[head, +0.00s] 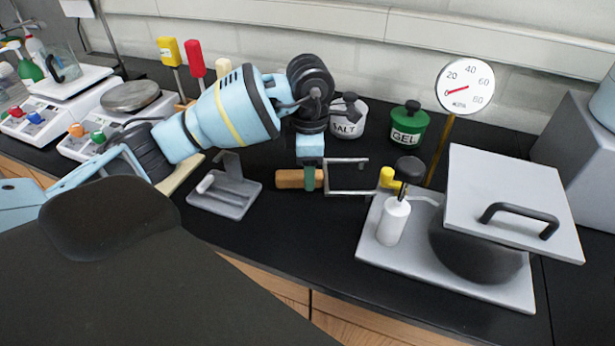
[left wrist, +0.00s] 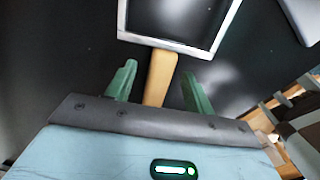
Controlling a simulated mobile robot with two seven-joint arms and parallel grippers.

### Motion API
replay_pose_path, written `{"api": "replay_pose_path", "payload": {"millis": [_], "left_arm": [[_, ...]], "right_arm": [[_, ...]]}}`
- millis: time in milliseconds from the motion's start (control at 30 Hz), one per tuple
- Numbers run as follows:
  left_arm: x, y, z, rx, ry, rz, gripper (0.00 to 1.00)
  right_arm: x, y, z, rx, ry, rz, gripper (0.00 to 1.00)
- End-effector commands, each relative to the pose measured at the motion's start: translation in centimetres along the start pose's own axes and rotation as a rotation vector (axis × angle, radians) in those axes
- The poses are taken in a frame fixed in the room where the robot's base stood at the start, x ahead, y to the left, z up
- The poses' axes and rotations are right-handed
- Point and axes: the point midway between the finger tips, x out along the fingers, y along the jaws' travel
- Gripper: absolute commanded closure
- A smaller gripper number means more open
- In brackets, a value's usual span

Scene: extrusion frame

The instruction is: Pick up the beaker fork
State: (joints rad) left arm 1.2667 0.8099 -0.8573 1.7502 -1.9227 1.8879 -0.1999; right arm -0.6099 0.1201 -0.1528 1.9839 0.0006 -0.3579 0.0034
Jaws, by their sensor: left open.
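The beaker fork lies on the black bench top, with a wooden handle (head: 289,179) and a U-shaped metal end (head: 348,192) pointing right. In the left wrist view its handle (left wrist: 161,76) runs up to the square metal frame (left wrist: 175,45). My left gripper (head: 310,182) is pointed down over the handle near the metal end. It is open, with one green finger on each side of the handle (left wrist: 158,84) and visible gaps on both sides. The near finger hides part of the handle in the head view. My right gripper is not in view.
A grey tray (head: 238,205) lies left of the fork. A pale board (head: 470,283) to the right carries a white bottle (head: 393,222) and a dark pot under a square lid (head: 510,190). Salt (head: 348,122) and gel (head: 408,126) jars stand behind.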

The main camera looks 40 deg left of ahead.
Motion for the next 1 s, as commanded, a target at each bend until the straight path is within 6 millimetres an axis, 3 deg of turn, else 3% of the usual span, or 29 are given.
{"api": "replay_pose_path", "payload": {"millis": [100,367,767,1000], "left_arm": [[1.11,-0.05,-0.01,0.0,0.001,-0.001,0.47],[1.34,-0.03,0.03,0.0,0.0,0.0,0.47],[1.3,-0.03,0.04,0.0,0.0,0.0,0.97],[1.13,-0.01,0.05,0.0,-0.001,0.001,1.0]], "right_arm": [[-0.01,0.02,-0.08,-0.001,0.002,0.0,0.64],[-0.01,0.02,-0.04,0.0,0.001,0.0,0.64],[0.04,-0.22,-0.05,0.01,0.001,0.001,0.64],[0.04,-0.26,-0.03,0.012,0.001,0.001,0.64]]}}
